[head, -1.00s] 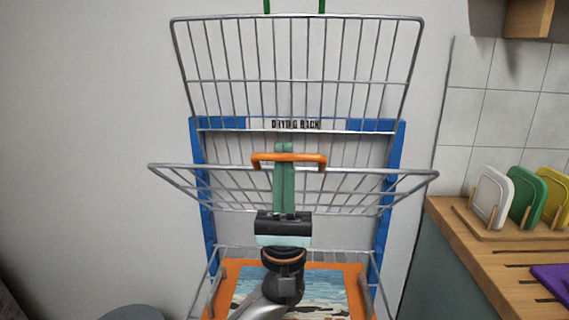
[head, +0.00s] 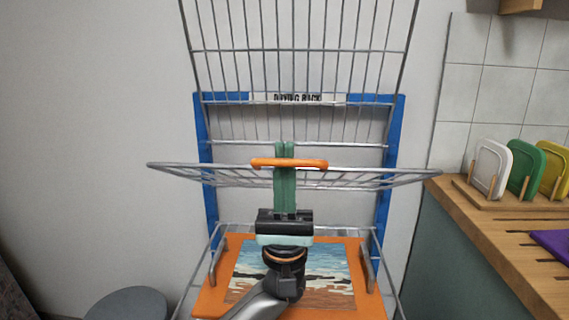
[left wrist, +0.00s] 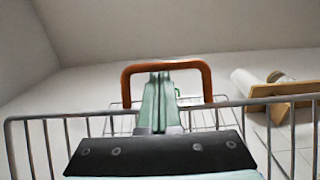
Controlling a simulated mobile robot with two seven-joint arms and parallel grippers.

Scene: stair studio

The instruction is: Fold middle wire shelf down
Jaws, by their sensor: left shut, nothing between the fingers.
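The middle wire shelf (head: 385,177) of the blue drying rack sticks out toward me and looks nearly edge-on in the head view. An orange handle (head: 262,162) sits at the middle of its front edge. In the left wrist view the handle (left wrist: 127,82) is an arch above the shelf's wire edge (left wrist: 60,116). My left gripper (head: 284,148) is shut and empty, its green fingers overlapping the handle, with the tips showing just above the bar. In the wrist view the fingers (left wrist: 158,76) reach up within the arch to its top bar. Contact is hard to tell. My right gripper is out of view.
The upper wire shelf (head: 300,51) stands upright against the rack's blue frame (head: 394,135). A lower wire shelf (head: 376,255) holds an orange-framed beach picture (head: 335,262). A wooden counter (head: 490,220) with cutting boards (head: 523,168) is on the right. A dark round stool (head: 127,304) is lower left.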

